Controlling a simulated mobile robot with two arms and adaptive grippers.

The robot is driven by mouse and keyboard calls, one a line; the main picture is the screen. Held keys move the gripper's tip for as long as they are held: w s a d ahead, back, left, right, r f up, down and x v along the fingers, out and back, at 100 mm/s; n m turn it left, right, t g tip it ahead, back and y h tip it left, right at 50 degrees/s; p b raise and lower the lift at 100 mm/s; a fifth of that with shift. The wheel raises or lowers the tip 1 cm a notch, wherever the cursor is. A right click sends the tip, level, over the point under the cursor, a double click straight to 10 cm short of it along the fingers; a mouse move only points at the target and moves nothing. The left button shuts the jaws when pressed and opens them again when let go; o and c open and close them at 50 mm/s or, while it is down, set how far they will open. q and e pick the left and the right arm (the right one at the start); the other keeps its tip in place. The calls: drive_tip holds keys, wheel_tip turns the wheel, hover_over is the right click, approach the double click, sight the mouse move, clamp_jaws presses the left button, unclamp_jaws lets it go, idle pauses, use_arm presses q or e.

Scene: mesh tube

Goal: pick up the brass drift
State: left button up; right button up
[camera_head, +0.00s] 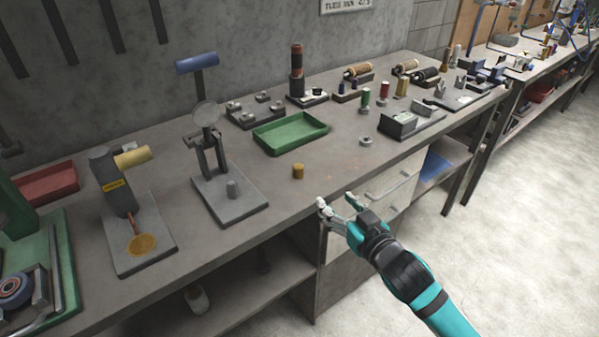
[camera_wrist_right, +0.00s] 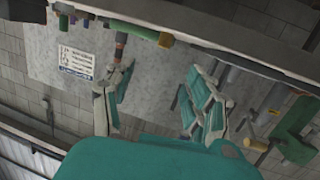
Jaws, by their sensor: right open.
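A short brass cylinder, which I take to be the brass drift (camera_head: 298,171), stands upright on the grey workbench (camera_head: 330,165) near its front edge, in front of the green tray. A brass-coloured cylinder (camera_wrist_right: 165,40), likely the same one, shows near the top of the right wrist view, beyond the fingertips. My right gripper (camera_head: 337,202) is open and empty, at the bench's front edge to the right of the brass cylinder and apart from it. Its two spread fingers (camera_wrist_right: 160,82) also show in the right wrist view. My left gripper is not in view.
A green tray (camera_head: 290,132) lies behind the brass cylinder. A grey press with a blue handle (camera_head: 197,63) stands to its left on a base plate (camera_head: 230,202). A small metal nut-like part (camera_head: 366,141) lies to its right. The bench around the cylinder is clear.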

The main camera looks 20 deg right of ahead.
drive_tip(key=p, duration=0.1)
approach(301, 169)
drive_tip(key=x, duration=0.4)
drive_tip(key=shift+d, duration=0.2)
drive_tip(key=x, duration=0.6)
drive_tip(key=shift+w+a+f+p, duration=0.2)
drive_tip(key=shift+a+p, duration=0.1)
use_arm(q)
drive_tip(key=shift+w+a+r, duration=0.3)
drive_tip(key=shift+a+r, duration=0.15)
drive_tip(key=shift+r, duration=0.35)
use_arm(e)
clamp_jaws()
drive_tip(key=shift+r, duration=0.1)
